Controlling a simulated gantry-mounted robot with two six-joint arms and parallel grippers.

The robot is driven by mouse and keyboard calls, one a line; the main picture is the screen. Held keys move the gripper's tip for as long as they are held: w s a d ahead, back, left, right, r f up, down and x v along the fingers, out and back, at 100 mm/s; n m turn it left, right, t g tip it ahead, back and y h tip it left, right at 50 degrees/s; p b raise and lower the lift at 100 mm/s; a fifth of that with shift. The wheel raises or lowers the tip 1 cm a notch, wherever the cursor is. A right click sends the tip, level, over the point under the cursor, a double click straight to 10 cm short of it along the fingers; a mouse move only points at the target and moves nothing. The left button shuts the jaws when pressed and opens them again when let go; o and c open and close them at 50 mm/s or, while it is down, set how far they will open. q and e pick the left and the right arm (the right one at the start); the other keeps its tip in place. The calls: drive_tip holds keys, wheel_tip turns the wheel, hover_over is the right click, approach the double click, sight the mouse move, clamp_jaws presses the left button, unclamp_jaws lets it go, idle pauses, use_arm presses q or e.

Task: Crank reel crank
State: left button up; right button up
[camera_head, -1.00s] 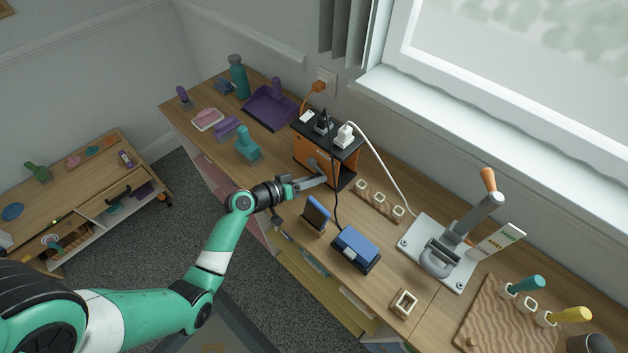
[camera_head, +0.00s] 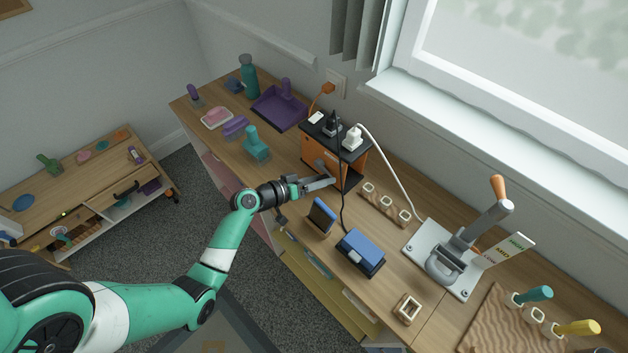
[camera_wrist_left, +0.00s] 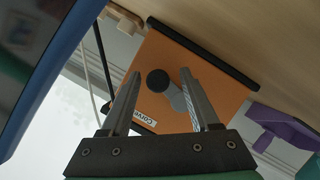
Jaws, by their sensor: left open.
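The orange cable reel (camera_head: 314,152) with black ends stands on the bench near the wall; plugs sit in its top. In the left wrist view its orange face (camera_wrist_left: 212,82) carries a crank with a round black knob (camera_wrist_left: 158,81) and a short grey arm (camera_wrist_left: 178,101). My left gripper (camera_head: 328,181) is open in front of this face. In the left wrist view its two fingers (camera_wrist_left: 160,76) stand on either side of the knob, with gaps visible. Whether the fingertips reach past the knob in depth is unclear. My right gripper is not in view.
A white cable (camera_head: 393,168) and a dark cable run from the reel. A grey lever press (camera_head: 447,258) is at the right, a purple dustpan (camera_head: 280,108) behind left.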

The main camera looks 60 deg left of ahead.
use_arm(q)
drive_tip(key=p+v, duration=1)
drive_tip(key=v, duration=0.1)
drive_tip(key=shift+s+r, duration=0.15)
drive_tip(key=shift+s, duration=0.05)
